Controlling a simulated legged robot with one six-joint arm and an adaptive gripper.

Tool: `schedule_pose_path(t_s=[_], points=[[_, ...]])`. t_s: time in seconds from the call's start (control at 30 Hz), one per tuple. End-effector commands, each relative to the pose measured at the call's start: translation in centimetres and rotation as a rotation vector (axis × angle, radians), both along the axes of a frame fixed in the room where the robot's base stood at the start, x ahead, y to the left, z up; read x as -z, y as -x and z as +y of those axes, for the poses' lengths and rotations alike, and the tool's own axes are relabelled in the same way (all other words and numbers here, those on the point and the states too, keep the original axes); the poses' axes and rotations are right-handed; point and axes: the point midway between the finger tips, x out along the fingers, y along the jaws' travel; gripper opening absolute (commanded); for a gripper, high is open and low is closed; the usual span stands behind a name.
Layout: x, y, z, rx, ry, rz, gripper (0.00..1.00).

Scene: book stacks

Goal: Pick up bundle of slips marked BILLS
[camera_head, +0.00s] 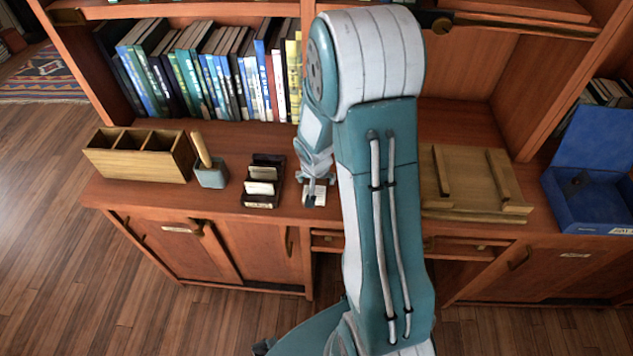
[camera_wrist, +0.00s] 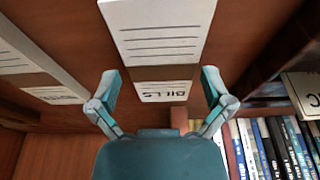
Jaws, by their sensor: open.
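The BILLS bundle (camera_wrist: 160,35) is a white block of ruled slips with a label reading BILLS upside down in the wrist view. A brown band crosses it above that label. My gripper (camera_wrist: 160,82) is open, with one finger on each side of the labelled end and visible gaps to both. In the head view my gripper (camera_head: 318,182) is over the desk, just right of the dark slip rack. White slips (camera_head: 314,194) show beneath it, partly hidden by the fingers.
The dark slip rack (camera_head: 262,187), pen cup (camera_head: 211,177) and wooden organizer (camera_head: 140,167) stand to the left. A wooden tray (camera_head: 465,180) and open blue box (camera_head: 590,210) are right. Another white bundle (camera_wrist: 35,55) and a lettered card (camera_wrist: 304,92) flank the wrist view.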

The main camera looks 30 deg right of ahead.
Motion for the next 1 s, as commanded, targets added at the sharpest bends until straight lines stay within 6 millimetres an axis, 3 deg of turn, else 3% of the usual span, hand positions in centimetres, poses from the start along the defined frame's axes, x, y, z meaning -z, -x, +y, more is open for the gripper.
schedule_pose_path(t_s=[0.07,0.2,0.23,0.67,0.9,1.0], points=[[0.0,0.0,0.0,-0.001,0.0,0.0,1.0],[0.0,0.0,0.0,-0.001,0.0,0.001,0.38],[0.0,0.0,0.0,-0.001,0.0,0.001,0.34],[-0.4,0.0,0.0,0.001,0.0,0.003,0.34],[-3.5,0.1,0.0,0.001,0.001,-0.003,0.34],[-4.7,1.2,-0.3,0.001,0.001,-0.003,0.34]])
